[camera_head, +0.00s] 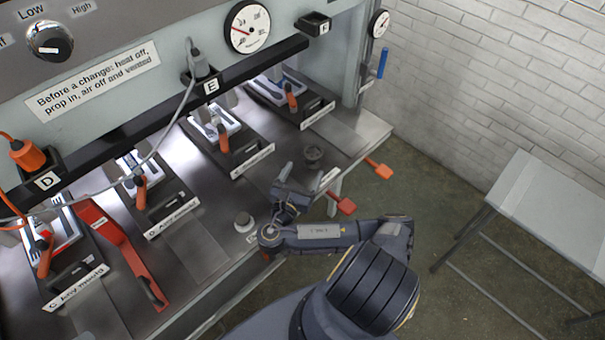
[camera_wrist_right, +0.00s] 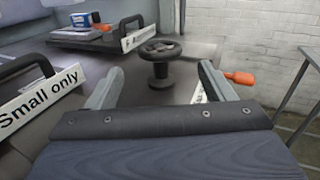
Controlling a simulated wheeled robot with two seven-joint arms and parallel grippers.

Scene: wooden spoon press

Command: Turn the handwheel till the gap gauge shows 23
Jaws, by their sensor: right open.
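A small dark handwheel (camera_head: 313,154) on a short post stands on the press bed, near its right front part. In the right wrist view the handwheel (camera_wrist_right: 160,49) is ahead, between and beyond my fingertips. My right gripper (camera_head: 286,183) is open and empty, a little left of and in front of the handwheel, apart from it. Its two grey fingers also show in the right wrist view. A large round dial (camera_head: 247,28) with a red needle is at the top, and a smaller dial (camera_head: 379,24) is on the right side; I cannot read which is the gap gauge. My left gripper is out of view.
Several black-handled plates with labels, such as "Small only" (camera_wrist_right: 38,98), line the bed. A red bar (camera_head: 124,250) lies at left. Red (camera_head: 346,205) and orange (camera_head: 379,168) paddles stick out at the front edge. A grey table (camera_head: 555,205) stands at right, with open floor between.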

